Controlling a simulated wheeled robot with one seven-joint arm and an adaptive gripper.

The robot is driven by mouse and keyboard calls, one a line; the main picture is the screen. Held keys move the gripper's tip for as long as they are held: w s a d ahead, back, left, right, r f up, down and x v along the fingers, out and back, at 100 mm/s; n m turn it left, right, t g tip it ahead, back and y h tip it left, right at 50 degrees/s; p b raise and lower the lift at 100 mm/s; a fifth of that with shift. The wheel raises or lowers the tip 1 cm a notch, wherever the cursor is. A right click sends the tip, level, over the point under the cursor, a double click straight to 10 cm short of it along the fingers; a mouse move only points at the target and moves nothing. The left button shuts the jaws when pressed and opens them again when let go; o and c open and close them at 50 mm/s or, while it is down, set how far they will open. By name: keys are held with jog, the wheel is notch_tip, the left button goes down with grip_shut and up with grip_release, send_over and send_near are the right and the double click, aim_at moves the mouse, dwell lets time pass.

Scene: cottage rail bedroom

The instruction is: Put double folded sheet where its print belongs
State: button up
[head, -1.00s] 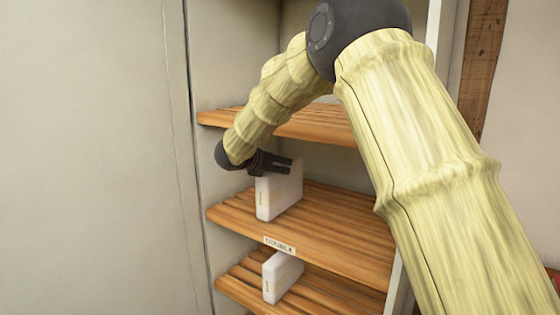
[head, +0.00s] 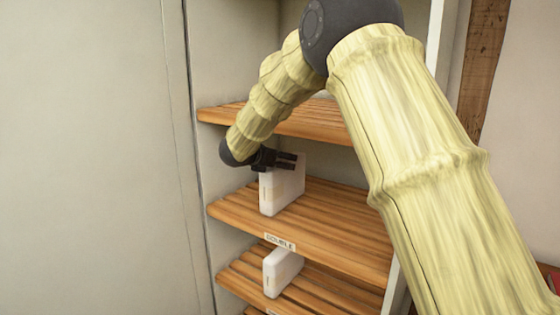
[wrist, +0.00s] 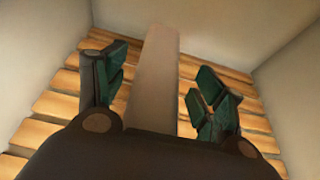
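A white folded sheet (head: 283,190) stands upright on the middle shelf (head: 330,220), which has a front label (head: 280,242) that reads "DOUBLE". My gripper (head: 287,160) is at the top of this sheet in the head view. In the wrist view, my gripper (wrist: 155,90) has its two green-padded fingers apart, one on each side of the sheet (wrist: 155,65). A gap shows beside the sheet, so the fingers are open around it. Any print on the sheet is too small to read.
A second white folded sheet (head: 282,272) stands on the lower shelf (head: 330,290), whose label is cut off. An upper slatted shelf (head: 315,125) is above my gripper. Cabinet side walls close in both sides. The middle shelf is clear right of the sheet.

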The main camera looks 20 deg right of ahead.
jog(key=shift+f, duration=0.1)
jog(key=shift+s+a+b, duration=0.2)
jog(key=shift+a+b, duration=0.1)
jog(key=shift+b, duration=0.4)
jog(key=s+a+b, duration=0.6)
jog(key=s+a, duration=0.1)
jog(key=a, duration=0.2)
jog(key=shift+s+a+r, duration=0.25)
jog(key=shift+a+r, duration=0.05)
jog(key=shift+a, duration=0.1)
